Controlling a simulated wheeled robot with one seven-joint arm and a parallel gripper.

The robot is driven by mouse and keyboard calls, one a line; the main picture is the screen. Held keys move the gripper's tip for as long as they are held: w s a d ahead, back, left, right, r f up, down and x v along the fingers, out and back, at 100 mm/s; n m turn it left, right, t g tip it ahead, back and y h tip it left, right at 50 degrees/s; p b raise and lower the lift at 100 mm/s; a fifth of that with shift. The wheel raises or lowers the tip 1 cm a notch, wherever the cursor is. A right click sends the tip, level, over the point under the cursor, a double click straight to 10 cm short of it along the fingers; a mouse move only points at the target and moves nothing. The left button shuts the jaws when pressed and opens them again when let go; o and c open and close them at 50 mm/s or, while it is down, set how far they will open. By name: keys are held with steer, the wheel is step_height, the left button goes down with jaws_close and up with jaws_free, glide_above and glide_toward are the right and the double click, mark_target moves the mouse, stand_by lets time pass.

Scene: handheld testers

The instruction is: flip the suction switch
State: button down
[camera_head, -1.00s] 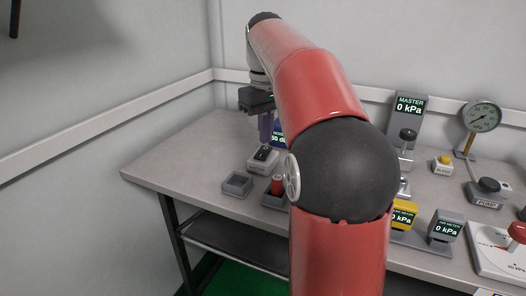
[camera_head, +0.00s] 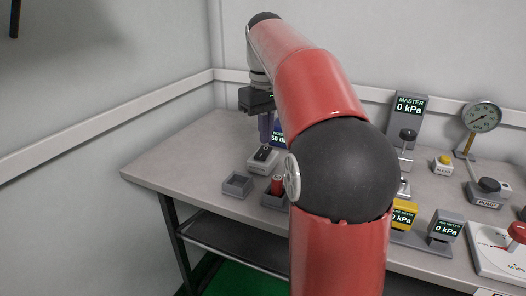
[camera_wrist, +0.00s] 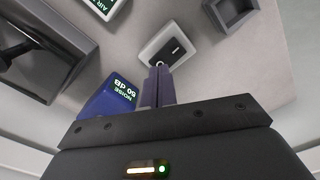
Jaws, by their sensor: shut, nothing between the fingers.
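A small white box with a black rocker switch (camera_head: 263,158) sits on the bench; it also shows in the wrist view (camera_wrist: 172,48). I cannot read any label naming it as the suction switch. My gripper (camera_head: 265,139) points down just behind the box, its fingers shut and empty. In the wrist view the fingertips (camera_wrist: 159,68) overlap the near edge of the box, close to one end of the rocker. I cannot tell whether they touch it. The rocker is partly visible past the fingertips.
A blue noise meter (camera_wrist: 112,99) reading 50 dB stands beside the fingers. An empty grey tray (camera_head: 237,185) and a holder with a red item (camera_head: 277,185) stand in front. My arm hides the bench middle. Gauges and meters crowd the right; the left bench is clear.

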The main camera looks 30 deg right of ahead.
mark_target(266, 148)
steer(key=shift+f+b, duration=0.6)
steer(key=shift+f, duration=0.4)
stand_by(0.6)
steer(key=shift+r, duration=0.1)
step_height(266, 148, up, 5)
steer(key=p, duration=0.5)
steer(key=shift+r, duration=0.95)
steer(key=shift+s, duration=0.1)
